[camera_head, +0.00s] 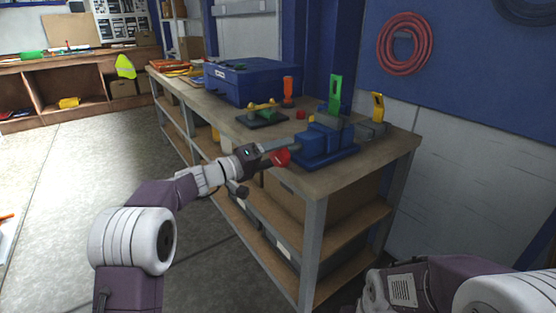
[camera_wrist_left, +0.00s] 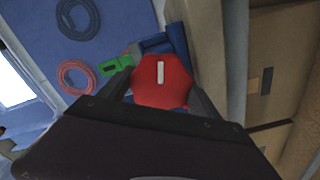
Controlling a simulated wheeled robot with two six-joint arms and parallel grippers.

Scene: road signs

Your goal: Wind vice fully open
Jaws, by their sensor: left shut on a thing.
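The blue vice (camera_head: 318,146) stands on the near right end of the workbench. It also shows, partly hidden, in the left wrist view (camera_wrist_left: 176,36). A red knob (camera_head: 281,157) sits at its front left. In the left wrist view the red knob (camera_wrist_left: 162,82) has a white stripe and lies between the fingers. My left gripper (camera_head: 272,155) reaches in from the left and is shut on the red knob. The gap between the vice jaws cannot be made out clearly. My right gripper is out of view; only part of my right arm shows at the lower right.
The workbench (camera_head: 222,116) also carries a blue case (camera_head: 250,82), an orange upright piece (camera_head: 288,92), a green upright piece (camera_head: 335,92) and a yellow one (camera_head: 377,106). A red hose coil (camera_head: 404,44) hangs on the blue wall panel. The floor (camera_head: 80,170) at left is clear.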

